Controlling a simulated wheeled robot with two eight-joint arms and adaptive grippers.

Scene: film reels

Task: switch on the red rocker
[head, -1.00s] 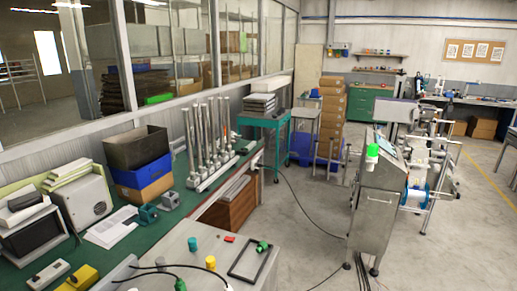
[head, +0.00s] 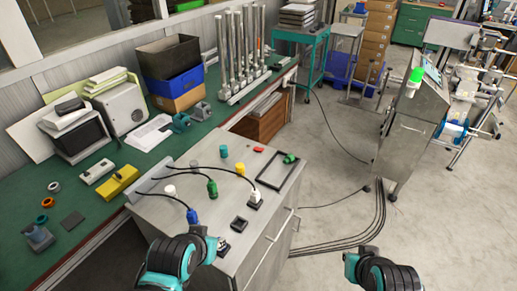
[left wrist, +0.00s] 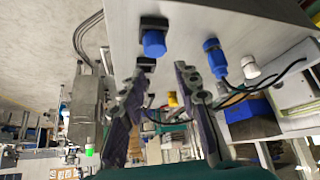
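The red rocker (head: 259,149) shows as a small flat red piece on the far part of the grey metal cabinet top (head: 225,180). It is too small to tell which way it is tipped, and I cannot make it out in the left wrist view. My left arm reaches in at the near edge of the cabinet, well short of the red piece. In the left wrist view my left gripper (left wrist: 158,90) has its two fingers apart with nothing between them. Of my right arm only a link shows, off the cabinet's right side; its gripper is out of view.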

